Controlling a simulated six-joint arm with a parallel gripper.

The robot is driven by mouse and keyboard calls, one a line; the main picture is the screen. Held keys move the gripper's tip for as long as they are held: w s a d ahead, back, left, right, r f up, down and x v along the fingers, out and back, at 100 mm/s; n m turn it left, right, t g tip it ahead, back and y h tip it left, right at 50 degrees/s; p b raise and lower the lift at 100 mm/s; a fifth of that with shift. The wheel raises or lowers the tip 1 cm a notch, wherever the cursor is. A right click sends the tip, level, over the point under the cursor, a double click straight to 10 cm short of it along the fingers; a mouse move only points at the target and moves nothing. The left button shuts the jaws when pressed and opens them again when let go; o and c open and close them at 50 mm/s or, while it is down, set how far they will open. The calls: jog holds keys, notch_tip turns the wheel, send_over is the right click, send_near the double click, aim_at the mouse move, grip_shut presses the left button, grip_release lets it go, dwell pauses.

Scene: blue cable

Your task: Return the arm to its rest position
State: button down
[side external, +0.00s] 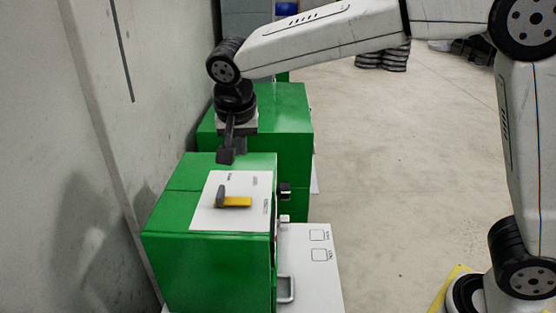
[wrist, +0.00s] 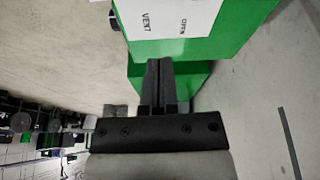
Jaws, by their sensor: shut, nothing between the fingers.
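My gripper (side external: 227,157) is shut and empty, pointing down above the far part of the near green box (side external: 180,205). A gap shows between its tips and the yellow handle (side external: 237,201) with a grey end, which lies on the white panel (side external: 240,218) on that box's top. In the wrist view my gripper's fingers (wrist: 158,65) are pressed together, with green behind them. The white panel (wrist: 170,15) shows at the top there, with "VENT" and "OPEN" printed on it. The blue cable is not seen in either view.
A second green box (side external: 285,125) stands behind the first. A black knob (side external: 285,191) and a grey handle (side external: 286,289) stick out from the near box's right side. A grey wall (side external: 90,150) is close on the left. Open floor (side external: 400,180) lies to the right.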

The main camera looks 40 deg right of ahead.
jog(key=s+d+f+n+y, duration=0.1)
jog(key=s+d+f+n, duration=0.3)
jog(key=s+d+f, duration=0.2)
jog(key=s+d+f+n+y, duration=0.1)
jog(key=s+d+f+n, duration=0.3)
jog(key=s+d+f, duration=0.3)
jog(key=s+f, duration=0.4)
jog(key=shift+s+d+f, duration=0.15)
jog(key=shift+s+d, duration=0.15)
jog(key=shift+s, duration=0.1)
